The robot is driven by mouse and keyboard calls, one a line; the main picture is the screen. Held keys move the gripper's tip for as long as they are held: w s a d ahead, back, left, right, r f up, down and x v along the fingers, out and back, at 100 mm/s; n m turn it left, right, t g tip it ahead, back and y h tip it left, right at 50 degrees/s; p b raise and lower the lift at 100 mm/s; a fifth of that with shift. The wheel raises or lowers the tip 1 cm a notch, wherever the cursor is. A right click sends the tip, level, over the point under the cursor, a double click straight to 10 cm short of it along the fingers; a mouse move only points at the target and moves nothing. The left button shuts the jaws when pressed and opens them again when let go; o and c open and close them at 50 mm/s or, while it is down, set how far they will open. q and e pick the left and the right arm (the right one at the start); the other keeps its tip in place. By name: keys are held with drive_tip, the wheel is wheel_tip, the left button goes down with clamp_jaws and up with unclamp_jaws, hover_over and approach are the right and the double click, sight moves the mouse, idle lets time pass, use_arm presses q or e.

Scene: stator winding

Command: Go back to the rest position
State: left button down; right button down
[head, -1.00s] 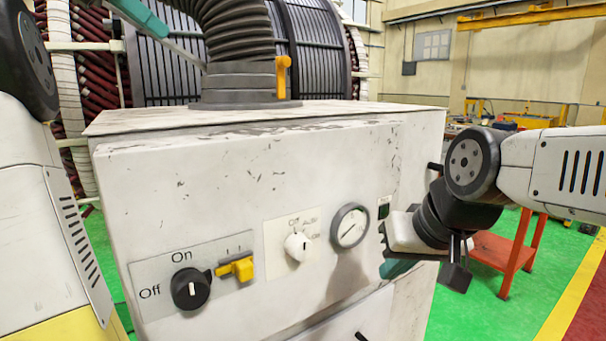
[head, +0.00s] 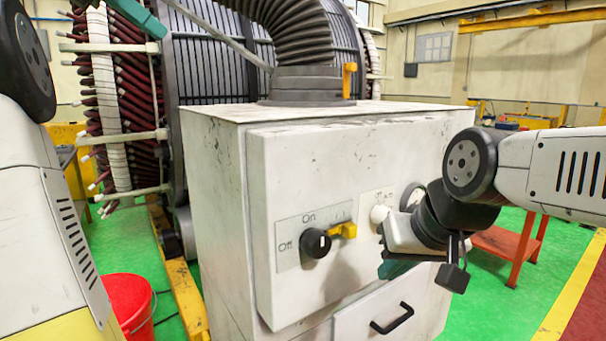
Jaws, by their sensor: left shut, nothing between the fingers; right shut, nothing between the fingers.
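My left gripper (head: 140,18) shows only as a teal finger part at the top left, in front of the stator; the rest of it is out of the picture. It is shut and empty. My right gripper (head: 396,267) is in front of the right part of the white control cabinet (head: 217,160), its teal fingers low and pointing left. It is shut and holds nothing. It overlaps the gauge (head: 411,194) and the area beside the white knob (head: 379,214). I cannot tell if it touches the cabinet.
The cabinet front has a black On/Off knob (head: 315,243), a yellow latch (head: 344,230) and a drawer handle (head: 392,320). A black hose (head: 295,30) rises from its top. A red bucket (head: 127,303) stands at lower left. Green floor is clear at right, near a red table (head: 510,243).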

use_arm(q)
drive_tip(key=s+d+f+m+y, duration=0.2)
drive_tip(key=f+m, duration=0.6)
drive_tip(key=f, duration=0.5)
drive_tip(key=s+d+f+m+y, duration=0.2)
drive_tip(key=s+d+f+m, duration=0.3)
drive_tip(key=f+m, duration=0.4)
drive_tip(key=s+d+f+m+y, duration=0.2)
drive_tip(key=s+d+f+m, duration=0.2)
drive_tip(key=f+m, duration=0.5)
wheel_tip(320, 180, down, 8)
drive_tip(key=shift+s+r, duration=0.15)
drive_tip(key=shift+s, duration=0.3)
use_arm(e)
drive_tip(key=shift+s+a, duration=0.15)
drive_tip(key=shift+a, duration=0.05)
use_arm(q)
drive_tip(key=shift+d, duration=0.15)
